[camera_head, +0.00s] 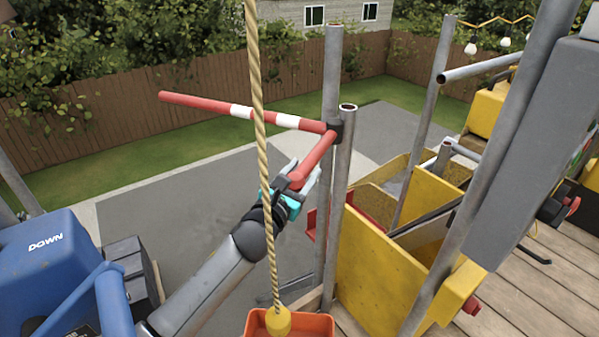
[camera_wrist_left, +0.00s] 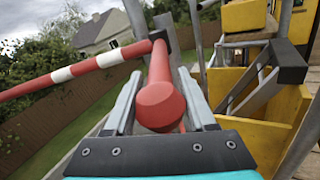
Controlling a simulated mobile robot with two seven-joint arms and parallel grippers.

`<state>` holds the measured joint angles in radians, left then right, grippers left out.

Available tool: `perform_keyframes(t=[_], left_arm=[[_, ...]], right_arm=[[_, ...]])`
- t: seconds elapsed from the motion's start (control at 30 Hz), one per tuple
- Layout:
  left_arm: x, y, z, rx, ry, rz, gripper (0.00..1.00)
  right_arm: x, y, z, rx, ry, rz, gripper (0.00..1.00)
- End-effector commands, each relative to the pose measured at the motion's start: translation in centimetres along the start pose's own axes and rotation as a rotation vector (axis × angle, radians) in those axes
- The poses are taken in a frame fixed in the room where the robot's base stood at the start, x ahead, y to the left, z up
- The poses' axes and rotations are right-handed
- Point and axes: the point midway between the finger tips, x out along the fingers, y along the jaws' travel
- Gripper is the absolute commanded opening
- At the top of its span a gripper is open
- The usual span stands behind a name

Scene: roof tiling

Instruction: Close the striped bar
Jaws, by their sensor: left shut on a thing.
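The striped bar (camera_head: 240,111) is red with white bands. In the head view it reaches out to the left from a dark bracket (camera_head: 335,128) on an upright grey pole, over the paved ground. A short plain red arm (camera_head: 317,158) runs from the same bracket towards me. My left gripper (camera_head: 300,180) is shut on this short arm. In the left wrist view the arm's rounded red end (camera_wrist_left: 160,103) lies between the two grey fingers, and the striped bar (camera_wrist_left: 85,67) runs off to the left. My right gripper is not seen.
A rope (camera_head: 258,90) hangs in front of my left gripper, ending in a yellow ball (camera_head: 278,320) over an orange bucket (camera_head: 255,322). Yellow panels (camera_head: 375,270) and grey poles stand to the right. A blue box (camera_head: 45,255) is at lower left.

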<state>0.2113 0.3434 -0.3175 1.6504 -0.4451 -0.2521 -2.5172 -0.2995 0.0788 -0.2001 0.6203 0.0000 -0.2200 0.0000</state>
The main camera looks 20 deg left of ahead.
Motion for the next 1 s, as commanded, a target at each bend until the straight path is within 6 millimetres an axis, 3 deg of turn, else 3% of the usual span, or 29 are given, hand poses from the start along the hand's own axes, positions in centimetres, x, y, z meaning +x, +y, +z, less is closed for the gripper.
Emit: perform_keyframes(t=[0.2, 0.67, 0.7, 0.8, 1.0], left_arm=[[0.1, -2.0, 0.1, -0.006, 0.015, 0.069, 0.00], [0.0, -2.2, 0.4, -0.006, 0.023, 0.103, 0.00], [0.0, -2.2, 0.4, -0.006, 0.023, 0.103, 0.59], [0.0, -2.2, 0.4, -0.005, 0.023, 0.103, 0.67], [0.0, -2.1, 0.4, -0.003, 0.022, 0.104, 0.67]], right_arm=[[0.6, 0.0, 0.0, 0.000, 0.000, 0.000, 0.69], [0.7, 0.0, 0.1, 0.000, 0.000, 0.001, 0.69], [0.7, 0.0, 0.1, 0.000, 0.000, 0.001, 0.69], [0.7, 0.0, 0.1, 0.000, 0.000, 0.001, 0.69], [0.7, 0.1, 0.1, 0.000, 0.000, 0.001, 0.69]])
